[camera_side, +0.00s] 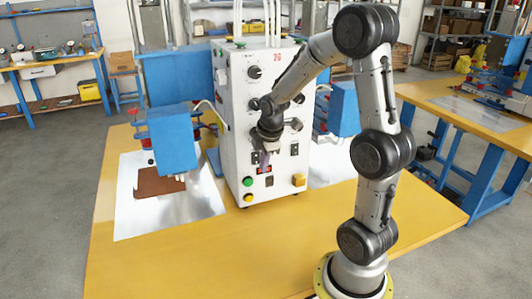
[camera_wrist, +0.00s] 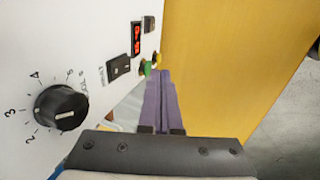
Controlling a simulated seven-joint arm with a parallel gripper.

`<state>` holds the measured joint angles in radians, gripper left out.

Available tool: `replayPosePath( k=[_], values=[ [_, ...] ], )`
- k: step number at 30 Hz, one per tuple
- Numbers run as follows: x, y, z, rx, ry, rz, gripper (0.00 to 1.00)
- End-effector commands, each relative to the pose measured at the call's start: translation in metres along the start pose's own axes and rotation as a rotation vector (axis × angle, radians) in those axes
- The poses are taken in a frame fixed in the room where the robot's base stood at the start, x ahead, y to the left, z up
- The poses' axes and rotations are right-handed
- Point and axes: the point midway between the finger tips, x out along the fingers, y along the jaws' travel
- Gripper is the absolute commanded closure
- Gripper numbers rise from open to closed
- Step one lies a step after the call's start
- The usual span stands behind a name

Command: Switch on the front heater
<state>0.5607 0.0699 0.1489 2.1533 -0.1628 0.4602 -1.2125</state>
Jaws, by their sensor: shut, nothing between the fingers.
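The white control box (camera_side: 235,110) stands upright on the yellow table, its front carrying dials, switches and buttons. In the wrist view, a black rocker switch (camera_wrist: 118,67) sits below a black dial (camera_wrist: 62,108); its small label is unreadable, so I cannot tell whether it is the front heater's. A red-lit display (camera_wrist: 136,38) and another small black switch (camera_wrist: 149,24) lie beyond it. My gripper (camera_wrist: 163,72) has purple fingers closed together and empty. It also shows in the side view (camera_side: 264,162), in front of the lower panel near the red display. Contact with the panel is not visible.
A blue press unit (camera_side: 172,140) stands left over a metal plate (camera_side: 130,215). The table front (camera_side: 210,265) is clear.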

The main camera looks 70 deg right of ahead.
Motion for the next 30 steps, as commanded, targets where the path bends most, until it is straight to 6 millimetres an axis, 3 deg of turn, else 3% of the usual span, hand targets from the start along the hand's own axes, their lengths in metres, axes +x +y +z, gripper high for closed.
replayPosePath(
  k=[3,9,30],
  values=[
    [0.005,0.019,0.0,0.003,0.001,0.008,1.0],
    [0.011,0.032,0.0,0.003,0.002,0.007,1.0],
    [0.02,0.037,0.0,0.001,0.001,0.006,1.0]
  ],
)
